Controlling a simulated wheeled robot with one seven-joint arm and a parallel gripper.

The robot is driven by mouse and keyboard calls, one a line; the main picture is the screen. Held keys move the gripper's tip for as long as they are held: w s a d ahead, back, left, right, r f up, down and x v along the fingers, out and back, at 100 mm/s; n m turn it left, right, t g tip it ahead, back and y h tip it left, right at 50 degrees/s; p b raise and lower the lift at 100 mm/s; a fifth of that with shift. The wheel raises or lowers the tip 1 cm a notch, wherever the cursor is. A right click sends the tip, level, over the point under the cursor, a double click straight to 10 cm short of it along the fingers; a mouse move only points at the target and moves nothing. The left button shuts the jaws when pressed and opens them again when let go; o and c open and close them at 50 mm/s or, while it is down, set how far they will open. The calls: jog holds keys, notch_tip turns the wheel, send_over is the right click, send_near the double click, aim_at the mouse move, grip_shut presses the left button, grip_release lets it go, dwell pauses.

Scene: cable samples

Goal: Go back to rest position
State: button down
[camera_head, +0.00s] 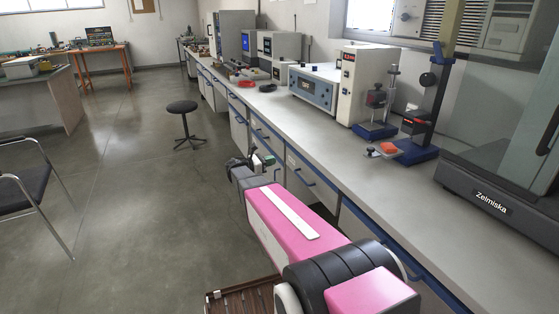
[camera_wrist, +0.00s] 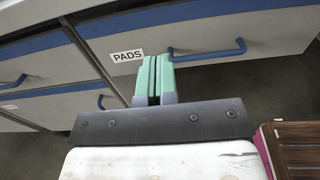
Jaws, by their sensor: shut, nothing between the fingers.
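My gripper (camera_wrist: 154,80) shows in the wrist view with its two green fingers side by side, closed together and empty. In the head view my gripper (camera_head: 268,160) is small and partly hidden at the far end of my pink arm, low beside the drawer fronts. The wrist view shows drawers behind the fingers, one with a label reading PADS (camera_wrist: 128,56) and a blue handle (camera_wrist: 207,52). I cannot tell the exact gap between the fingertips and the drawer front.
A long grey bench (camera_head: 330,130) with instruments runs along the right. A stool (camera_head: 183,108) and a chair (camera_head: 30,195) stand on the floor to the left. A brown slatted wooden surface (camera_head: 245,297) is at the bottom. The floor between is clear.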

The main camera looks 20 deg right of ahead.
jog(key=s+a+f+m+g+y, duration=0.1)
jog(key=s+a+f+m+y, duration=0.1)
jog(key=s+f+m+y, duration=0.45)
jog(key=s+a+f+m+g+y, duration=0.1)
jog(key=s+f+m+y, duration=0.2)
jog(key=s, duration=0.6)
jog(key=s+a+f+m+y, duration=0.2)
jog(key=s+a+m+y, duration=0.6)
jog(key=s+a+m, duration=0.1)
jog(key=shift+s+a+f+m, duration=0.15)
jog(key=shift+s+a+m, duration=0.2)
jog(key=shift+s+a, duration=0.15)
